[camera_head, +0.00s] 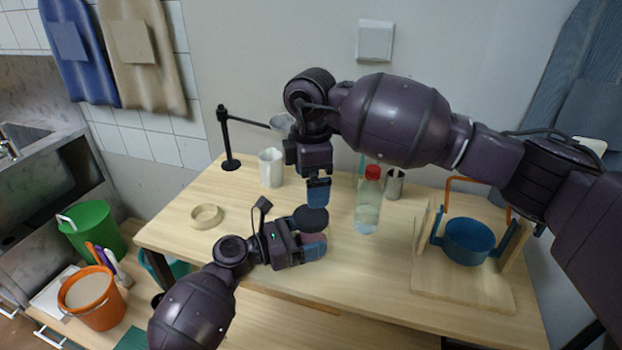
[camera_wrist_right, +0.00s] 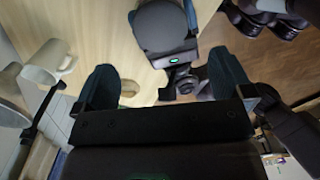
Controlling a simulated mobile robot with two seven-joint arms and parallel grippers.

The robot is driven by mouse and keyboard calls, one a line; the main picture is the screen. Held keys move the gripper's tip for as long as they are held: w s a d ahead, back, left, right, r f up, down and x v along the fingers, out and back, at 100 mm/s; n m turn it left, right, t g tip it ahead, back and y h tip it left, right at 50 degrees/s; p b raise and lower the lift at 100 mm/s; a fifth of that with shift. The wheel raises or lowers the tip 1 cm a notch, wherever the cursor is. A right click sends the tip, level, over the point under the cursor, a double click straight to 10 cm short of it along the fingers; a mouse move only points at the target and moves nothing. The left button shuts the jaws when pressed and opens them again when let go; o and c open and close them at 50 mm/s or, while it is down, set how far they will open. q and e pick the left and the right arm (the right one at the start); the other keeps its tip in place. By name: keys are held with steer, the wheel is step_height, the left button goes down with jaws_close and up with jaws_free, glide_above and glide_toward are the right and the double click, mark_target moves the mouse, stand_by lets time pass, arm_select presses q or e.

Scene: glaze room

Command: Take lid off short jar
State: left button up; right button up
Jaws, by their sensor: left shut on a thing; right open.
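The short jar (camera_head: 313,238) stands over the middle of the table, mostly hidden by my left gripper, with only a little of its pinkish body showing. Its round dark lid (camera_head: 310,219) is on top; the lid also shows in the right wrist view (camera_wrist_right: 160,24). My left gripper (camera_head: 314,247) is shut on the jar's body, below the lid. My right gripper (camera_head: 318,192) points down above and close to the lid, open and empty. Its two fingers also show apart in the right wrist view (camera_wrist_right: 165,82), with the lid beyond them.
A clear bottle with a red cap (camera_head: 368,212) stands close on the right, with a metal cup (camera_head: 394,183) behind it. A white mug (camera_head: 270,168), a black stand (camera_head: 228,140) and a beige ring (camera_head: 206,216) are left. A blue pot (camera_head: 467,242) sits far right.

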mark_target(311, 215)
steer(key=shift+m, duration=0.6)
steer(key=shift+f+m, duration=0.25)
steer(key=shift+m, duration=0.05)
steer(key=shift+f, duration=3.8)
